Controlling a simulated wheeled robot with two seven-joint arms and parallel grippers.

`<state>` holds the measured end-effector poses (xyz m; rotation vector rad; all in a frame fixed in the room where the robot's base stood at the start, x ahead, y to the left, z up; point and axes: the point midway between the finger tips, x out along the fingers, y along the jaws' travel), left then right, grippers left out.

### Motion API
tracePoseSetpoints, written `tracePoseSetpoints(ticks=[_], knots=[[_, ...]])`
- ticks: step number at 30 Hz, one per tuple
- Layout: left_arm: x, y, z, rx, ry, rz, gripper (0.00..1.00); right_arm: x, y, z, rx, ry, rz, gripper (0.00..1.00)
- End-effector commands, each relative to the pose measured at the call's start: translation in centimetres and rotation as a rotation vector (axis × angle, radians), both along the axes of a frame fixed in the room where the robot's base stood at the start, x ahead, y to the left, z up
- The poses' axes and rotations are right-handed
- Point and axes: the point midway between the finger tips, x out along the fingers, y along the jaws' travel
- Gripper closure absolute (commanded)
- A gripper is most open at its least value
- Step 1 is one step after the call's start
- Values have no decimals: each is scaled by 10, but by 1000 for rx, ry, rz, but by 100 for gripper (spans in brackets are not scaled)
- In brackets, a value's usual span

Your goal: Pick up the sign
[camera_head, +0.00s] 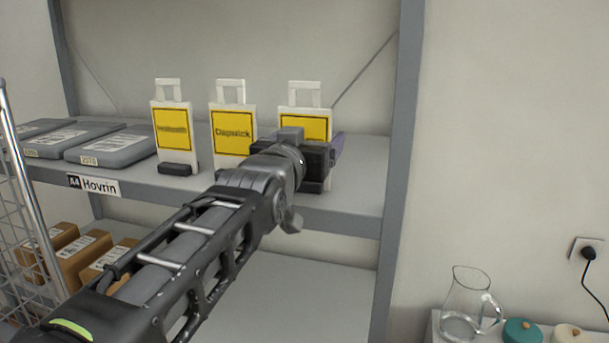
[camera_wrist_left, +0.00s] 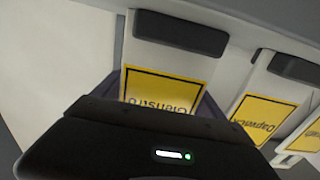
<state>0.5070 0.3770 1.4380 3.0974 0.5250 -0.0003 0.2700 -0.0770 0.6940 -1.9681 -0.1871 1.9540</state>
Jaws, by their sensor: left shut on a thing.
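Three white signs with yellow panels and top handles stand in a row on the upper shelf. The right sign (camera_head: 305,95) is partly hidden by my left gripper (camera_head: 318,155). My left gripper is shut on this right sign, and its black foot shows just below the gripper. In the left wrist view the same sign (camera_wrist_left: 165,86) appears upside down between the purple fingers, its lettering partly covered. The middle sign (camera_head: 232,125) reads "Dapwick". The left sign (camera_head: 172,128) has lettering too blurred to read surely. My right gripper is not in view.
Grey parcels (camera_head: 110,146) lie left of the signs on the shelf (camera_head: 350,200). A grey shelf post (camera_head: 400,150) stands close right of the gripper. Brown boxes (camera_head: 90,250) sit on the lower shelf. A glass jug (camera_head: 468,305) stands at lower right.

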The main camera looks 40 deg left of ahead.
Motion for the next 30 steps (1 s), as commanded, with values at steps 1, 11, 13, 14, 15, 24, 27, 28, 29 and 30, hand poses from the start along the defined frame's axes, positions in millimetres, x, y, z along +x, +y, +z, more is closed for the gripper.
tracePoseSetpoints(ticks=[1,11,13,14,15,24,27,28,29,30], knots=[[0,0,0,0,0,0,52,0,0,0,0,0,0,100],[0,0,0,0,0,0,79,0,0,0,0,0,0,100],[0,0,0,0,0,0,84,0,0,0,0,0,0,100],[0,0,0,0,0,0,87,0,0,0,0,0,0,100],[0,0,0,0,0,0,90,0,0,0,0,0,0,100],[0,0,2,1,-2,0,91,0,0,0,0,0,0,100],[0,0,6,1,-3,0,91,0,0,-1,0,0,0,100],[0,0,8,1,-3,0,91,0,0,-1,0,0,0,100],[0,0,10,1,-3,0,91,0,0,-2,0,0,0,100],[0,0,14,1,-3,0,91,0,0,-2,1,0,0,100]])
